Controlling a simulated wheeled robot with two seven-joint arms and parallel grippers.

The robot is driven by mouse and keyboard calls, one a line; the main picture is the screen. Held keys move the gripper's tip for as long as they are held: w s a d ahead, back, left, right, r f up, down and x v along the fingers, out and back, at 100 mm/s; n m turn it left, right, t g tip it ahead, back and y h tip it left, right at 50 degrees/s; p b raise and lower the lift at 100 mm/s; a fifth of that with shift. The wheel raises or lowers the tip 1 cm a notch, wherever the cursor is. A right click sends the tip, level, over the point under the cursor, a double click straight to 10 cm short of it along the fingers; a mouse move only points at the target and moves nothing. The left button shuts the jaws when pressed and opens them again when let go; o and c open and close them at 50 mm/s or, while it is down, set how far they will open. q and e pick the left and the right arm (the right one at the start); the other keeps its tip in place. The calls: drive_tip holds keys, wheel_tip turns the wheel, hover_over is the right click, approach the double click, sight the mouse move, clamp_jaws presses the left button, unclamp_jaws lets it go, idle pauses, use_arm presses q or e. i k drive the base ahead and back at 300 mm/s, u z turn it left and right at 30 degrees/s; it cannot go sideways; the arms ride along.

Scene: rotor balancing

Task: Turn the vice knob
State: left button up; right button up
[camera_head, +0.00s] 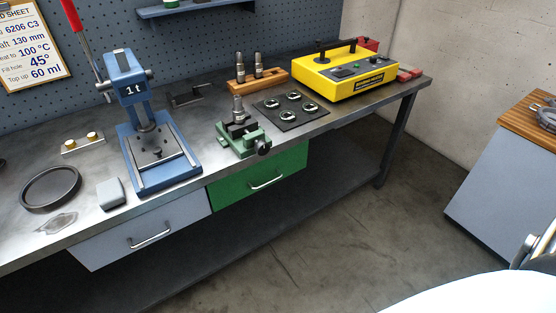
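The small green vice (236,143) stands near the front edge of the metal workbench, just above the green drawer. Its dark round knob (264,148) faces the front right, close to the bench edge. A grey metal cylindrical piece (238,108) stands upright at the vice's dark jaws; I cannot tell whether the jaws clamp it. Neither of my grippers is in view, and nothing touches the knob.
A blue press (130,75) stands left of the vice. A dark mat (288,124) with several round parts lies to its right, before a yellow machine (325,85). A wooden block (243,86) with upright tools stands behind. A wood-topped cabinet (485,180) is at far right.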

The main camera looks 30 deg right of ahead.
sight(262, 147)
drive_tip(key=z, duration=0.15)
drive_tip(key=i, duration=0.85)
drive_tip(key=z, duration=0.45)
